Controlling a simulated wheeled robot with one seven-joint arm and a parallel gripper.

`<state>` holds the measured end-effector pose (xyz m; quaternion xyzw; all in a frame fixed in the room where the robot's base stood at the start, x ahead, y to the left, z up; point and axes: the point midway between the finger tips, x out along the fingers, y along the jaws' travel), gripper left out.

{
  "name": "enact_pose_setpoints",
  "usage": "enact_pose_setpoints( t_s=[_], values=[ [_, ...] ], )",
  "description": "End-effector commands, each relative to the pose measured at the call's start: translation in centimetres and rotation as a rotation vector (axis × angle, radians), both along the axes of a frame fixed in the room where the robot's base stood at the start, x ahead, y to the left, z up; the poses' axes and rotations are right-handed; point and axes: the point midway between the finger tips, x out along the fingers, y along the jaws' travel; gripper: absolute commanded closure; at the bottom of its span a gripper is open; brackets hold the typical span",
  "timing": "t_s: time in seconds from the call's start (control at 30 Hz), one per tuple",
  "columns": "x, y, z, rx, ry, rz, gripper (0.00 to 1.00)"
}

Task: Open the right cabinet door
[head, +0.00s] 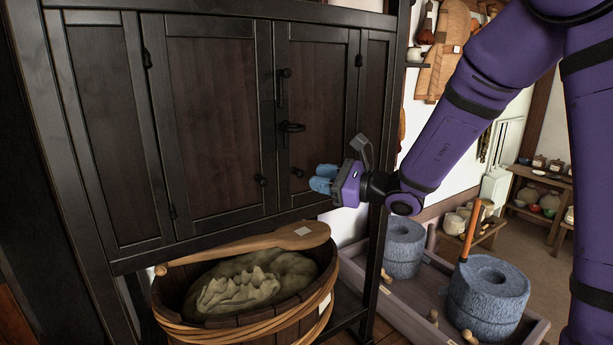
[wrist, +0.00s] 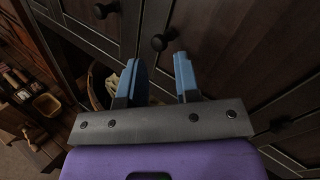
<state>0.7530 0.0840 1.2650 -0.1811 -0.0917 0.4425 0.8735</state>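The dark wooden cabinet (head: 85,90) fills the left and middle of the head view. Its right door (head: 316,85) is closed, with a small black round knob (head: 298,172) low on its left side. The left door (head: 215,120) is also closed, with its own knob (head: 263,181). My gripper (head: 321,178), with blue fingers, is just right of the right door's knob, apart from it. In the wrist view the fingers (wrist: 160,78) are apart with nothing between them, and the right door's knob (wrist: 159,42) lies just beyond the tips.
A black latch (head: 291,128) and a bolt (head: 284,75) are at the door seam. A wooden tub (head: 180,293) with a sack (head: 255,285) and paddle (head: 285,238) stands below. Stone querns (head: 487,292) sit in a tray (head: 425,312) at the right.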

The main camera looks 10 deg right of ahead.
Motion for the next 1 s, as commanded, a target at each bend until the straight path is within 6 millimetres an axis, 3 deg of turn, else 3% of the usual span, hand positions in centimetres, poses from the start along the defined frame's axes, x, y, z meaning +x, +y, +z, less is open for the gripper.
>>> enact_pose_setpoints(
  t_s=[0.1, 0.3, 0.67, 0.8, 1.0],
  values=[
    [1.0, 1.6, 0.0, 0.0, 0.0, 0.003, 0.7],
    [2.1, 3.0, 0.0, -0.001, -0.001, 0.001, 0.7],
    [2.3, 3.3, 0.0, -0.001, -0.001, 0.0, 0.7],
    [2.3, 3.3, 0.0, -0.001, -0.001, 0.0, 1.0],
    [2.3, 3.2, 0.0, -0.001, -0.001, 0.003, 1.0]
  ],
)
